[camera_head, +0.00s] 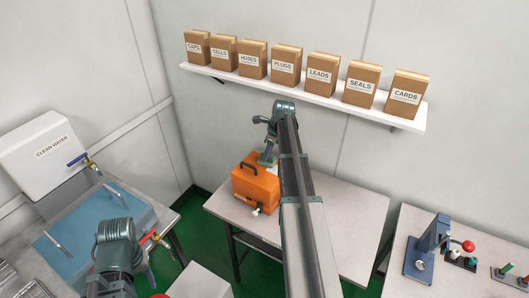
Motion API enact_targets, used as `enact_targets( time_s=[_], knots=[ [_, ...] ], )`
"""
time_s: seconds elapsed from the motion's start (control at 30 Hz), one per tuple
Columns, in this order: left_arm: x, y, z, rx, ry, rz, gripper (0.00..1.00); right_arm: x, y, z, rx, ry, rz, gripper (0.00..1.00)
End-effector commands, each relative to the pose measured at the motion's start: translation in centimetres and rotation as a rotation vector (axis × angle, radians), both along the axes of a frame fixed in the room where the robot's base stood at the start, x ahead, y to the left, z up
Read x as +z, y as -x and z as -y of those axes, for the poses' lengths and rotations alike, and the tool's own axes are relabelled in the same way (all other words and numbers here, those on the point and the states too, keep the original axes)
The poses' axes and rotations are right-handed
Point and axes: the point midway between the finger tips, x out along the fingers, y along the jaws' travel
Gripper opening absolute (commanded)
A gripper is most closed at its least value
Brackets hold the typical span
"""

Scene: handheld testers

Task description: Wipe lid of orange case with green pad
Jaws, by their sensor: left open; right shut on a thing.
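My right gripper (267,154) is above the far part of the case's lid. It is shut on the green pad (266,160), of which only a small part shows. The pad is at the lid, but I cannot tell whether it touches. My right arm hides the area just right of the case. My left gripper (144,264) is open at the lower left, away from the case; its fingers are partly hidden.
The middle table (350,215) is bare to the right of my arm. A shelf (300,90) with several labelled boxes hangs above it. A blue press (430,245) stands on the right table.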

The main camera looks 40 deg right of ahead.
Motion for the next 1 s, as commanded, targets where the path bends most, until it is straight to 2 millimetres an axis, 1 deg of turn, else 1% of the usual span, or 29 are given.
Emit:
enact_targets(
  time_s=[0.1, 0.27, 0.43, 0.73, 1.0],
  knots=[
    [0.3, 0.0, 0.0, 0.000, 0.000, 0.000, 0.52, 0.3, 0.1, 0.1, -0.001, 0.001, -0.003, 0.00],
    [0.2, 0.0, 0.0, 0.000, 0.000, 0.000, 0.52, 0.1, 0.0, 0.0, -0.001, 0.001, -0.003, 0.00],
    [0.1, 0.0, 0.0, 0.000, 0.000, 0.000, 0.52, 0.1, -0.9, -0.3, 0.000, 0.001, -0.003, 0.00],
    [-0.1, 0.0, 0.0, 0.000, 0.000, 0.000, 0.52, -0.1, -3.1, -1.2, 0.001, 0.001, -0.002, 0.00],
    [-0.1, 0.0, 0.0, 0.000, 0.000, 0.000, 0.52, -0.1, -3.5, -1.4, 0.000, 0.000, -0.001, 0.00]
  ],
)
